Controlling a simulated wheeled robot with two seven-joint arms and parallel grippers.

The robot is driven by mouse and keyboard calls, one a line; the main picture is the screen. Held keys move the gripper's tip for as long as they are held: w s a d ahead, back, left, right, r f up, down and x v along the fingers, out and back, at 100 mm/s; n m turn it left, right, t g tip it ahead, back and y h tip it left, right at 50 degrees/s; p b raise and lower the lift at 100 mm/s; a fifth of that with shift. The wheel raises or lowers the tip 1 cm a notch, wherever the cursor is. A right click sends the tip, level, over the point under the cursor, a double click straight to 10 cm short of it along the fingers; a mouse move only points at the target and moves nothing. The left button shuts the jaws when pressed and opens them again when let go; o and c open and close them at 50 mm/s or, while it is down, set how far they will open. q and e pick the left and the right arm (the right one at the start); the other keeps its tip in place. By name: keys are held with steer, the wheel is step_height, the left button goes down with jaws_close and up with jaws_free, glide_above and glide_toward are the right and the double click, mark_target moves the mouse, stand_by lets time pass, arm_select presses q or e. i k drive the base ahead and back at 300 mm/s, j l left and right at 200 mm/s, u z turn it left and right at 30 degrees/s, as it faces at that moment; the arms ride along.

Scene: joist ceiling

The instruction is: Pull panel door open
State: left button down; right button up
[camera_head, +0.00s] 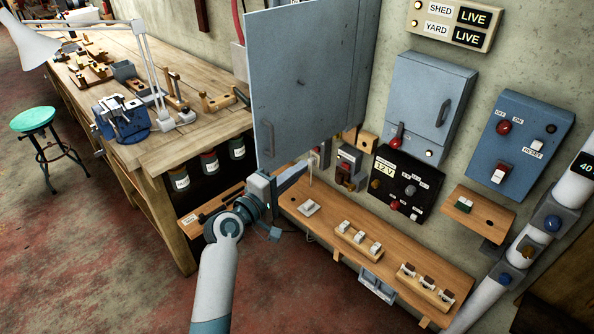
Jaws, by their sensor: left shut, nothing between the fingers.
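The large blue-grey panel door (308,85) stands swung out from the wall, with its outer face toward me. Its upright bar handle (269,139) is near the lower left edge. My left gripper (287,180) is just below the door's bottom edge, near its lower left corner, and is shut and empty. It is not on the handle, and I cannot tell whether it touches the door edge. The door hides most of what is behind it. My right gripper is not in view.
A wooden shelf (325,222) with small switches runs below the door. To the right are a shut grey box (427,105), a 12 V panel (415,170) and a blue switch box (520,135). A workbench (170,150) stands left. Floor (110,260) at front left is clear.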

mark_target(299, 56)
steer(key=k+j, duration=0.25)
steer(key=i+j+z, duration=0.1)
steer(key=j, duration=0.25)
steer(key=i+j+z, duration=0.1)
steer(key=j, duration=0.25)
steer(key=i+j+z, duration=0.1)
steer(key=j, duration=0.25)
